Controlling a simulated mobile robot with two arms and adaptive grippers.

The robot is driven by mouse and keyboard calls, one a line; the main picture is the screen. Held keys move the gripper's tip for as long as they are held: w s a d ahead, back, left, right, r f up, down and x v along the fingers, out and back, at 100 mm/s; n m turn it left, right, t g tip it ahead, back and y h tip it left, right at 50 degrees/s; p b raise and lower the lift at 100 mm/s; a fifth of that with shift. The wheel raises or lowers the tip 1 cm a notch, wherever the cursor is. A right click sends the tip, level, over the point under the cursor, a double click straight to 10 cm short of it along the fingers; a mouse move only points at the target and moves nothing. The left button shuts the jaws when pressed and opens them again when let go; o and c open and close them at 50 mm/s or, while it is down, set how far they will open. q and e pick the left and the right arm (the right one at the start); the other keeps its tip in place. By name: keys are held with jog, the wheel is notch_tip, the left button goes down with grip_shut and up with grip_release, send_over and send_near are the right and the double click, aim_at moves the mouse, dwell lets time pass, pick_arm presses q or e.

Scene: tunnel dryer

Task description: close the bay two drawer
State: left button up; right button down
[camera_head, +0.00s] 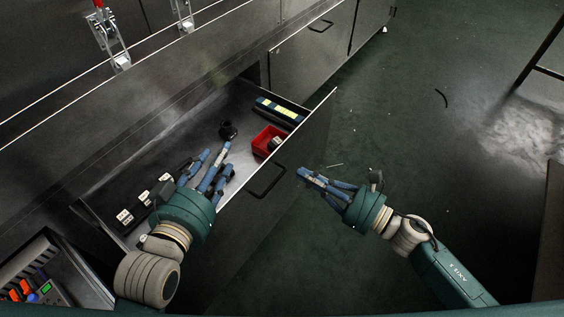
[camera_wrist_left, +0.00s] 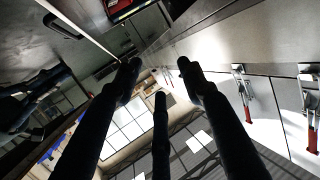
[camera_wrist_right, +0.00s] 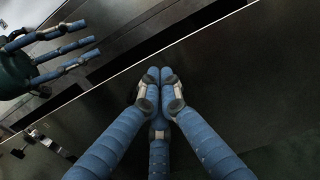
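The pulled-out drawer (camera_head: 302,142) has a grey metal front with a black bar handle (camera_head: 267,181). My left gripper (camera_head: 214,153) is over the drawer's interior, its fingers spread and holding nothing; they also show spread in the left wrist view (camera_wrist_left: 160,85). My right gripper (camera_head: 303,173) is outside the drawer, facing the outer side of its front, right of the handle. In the right wrist view its fingers (camera_wrist_right: 159,80) are together with nothing between them, before the dark panel (camera_wrist_right: 235,85). I cannot tell whether they touch it.
A closed front with a handle (camera_head: 321,26) stands beyond. The green floor (camera_head: 400,120) at right is mostly clear.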

aim_at(273, 157)
jog(key=x, duration=0.6)
jog(key=shift+w+a, duration=0.1)
jog(key=shift+w, duration=0.05)
jog(key=shift+w+a, duration=0.3)
jog(key=shift+a, duration=0.15)
pick_arm(q)
jog(key=shift+w+d+r+t, duration=0.15)
jog(key=shift+r+t, duration=0.15)
jog(key=shift+r, duration=0.3)
jog(key=shift+w+d+r+t, duration=0.15)
jog(key=shift+r+t, duration=0.15)
jog(key=shift+r, duration=0.3)
